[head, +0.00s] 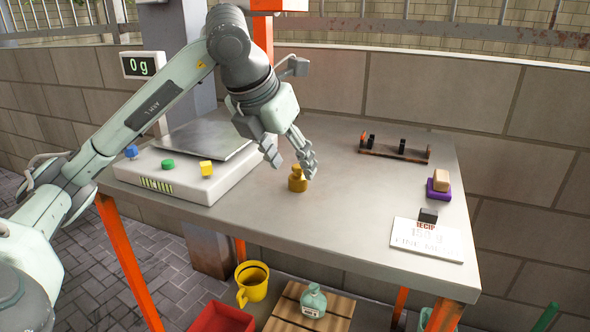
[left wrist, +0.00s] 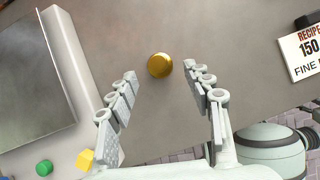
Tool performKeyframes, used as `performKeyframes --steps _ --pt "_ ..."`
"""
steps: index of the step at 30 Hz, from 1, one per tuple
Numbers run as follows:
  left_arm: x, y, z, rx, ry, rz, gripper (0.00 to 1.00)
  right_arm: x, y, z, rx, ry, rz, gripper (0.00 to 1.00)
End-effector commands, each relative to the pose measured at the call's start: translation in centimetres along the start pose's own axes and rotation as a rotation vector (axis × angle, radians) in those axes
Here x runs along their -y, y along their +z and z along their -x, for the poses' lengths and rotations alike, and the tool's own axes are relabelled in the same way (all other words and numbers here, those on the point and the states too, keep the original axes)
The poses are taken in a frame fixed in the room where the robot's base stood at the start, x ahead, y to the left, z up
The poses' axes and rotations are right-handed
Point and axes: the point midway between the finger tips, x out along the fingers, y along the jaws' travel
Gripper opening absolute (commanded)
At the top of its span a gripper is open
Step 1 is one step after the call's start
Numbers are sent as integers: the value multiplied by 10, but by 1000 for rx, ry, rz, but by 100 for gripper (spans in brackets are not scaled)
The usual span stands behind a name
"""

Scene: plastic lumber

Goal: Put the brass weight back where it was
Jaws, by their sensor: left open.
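The brass weight (head: 297,181) stands upright on the grey table, right of the scale. In the left wrist view the brass weight (left wrist: 160,65) shows from above, just beyond the fingertips and roughly midway between them. My left gripper (head: 291,160) is open and empty, with its fingers above and close around the weight's top in the head view; I cannot tell if they touch it. It also shows in the left wrist view (left wrist: 165,77). The scale (head: 190,181) has an empty metal plate, and its display (head: 141,65) reads 0 g. My right gripper is not in view.
A rack with dark pieces (head: 394,153) stands at the back right. A tan block on a purple base (head: 439,187) and a recipe card (head: 427,239) with a dark block lie at the right. A yellow mug (head: 252,283) and a bottle (head: 313,301) are below the table.

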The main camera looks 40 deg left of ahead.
Motion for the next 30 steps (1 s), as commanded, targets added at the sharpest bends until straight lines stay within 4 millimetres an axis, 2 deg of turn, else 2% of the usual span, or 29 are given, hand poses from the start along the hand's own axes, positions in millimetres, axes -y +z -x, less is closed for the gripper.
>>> performKeyframes --steps 1,6,12,16,30 --pt "0 3 15 7 0 -1 51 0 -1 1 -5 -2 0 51" --pt "0 2 51 6 0 0 51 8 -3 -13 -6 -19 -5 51" --pt "0 1 77 2 1 -1 51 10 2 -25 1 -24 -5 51" --pt "0 0 83 1 1 0 51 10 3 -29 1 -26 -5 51" --pt "0 0 83 0 0 0 51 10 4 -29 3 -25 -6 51"
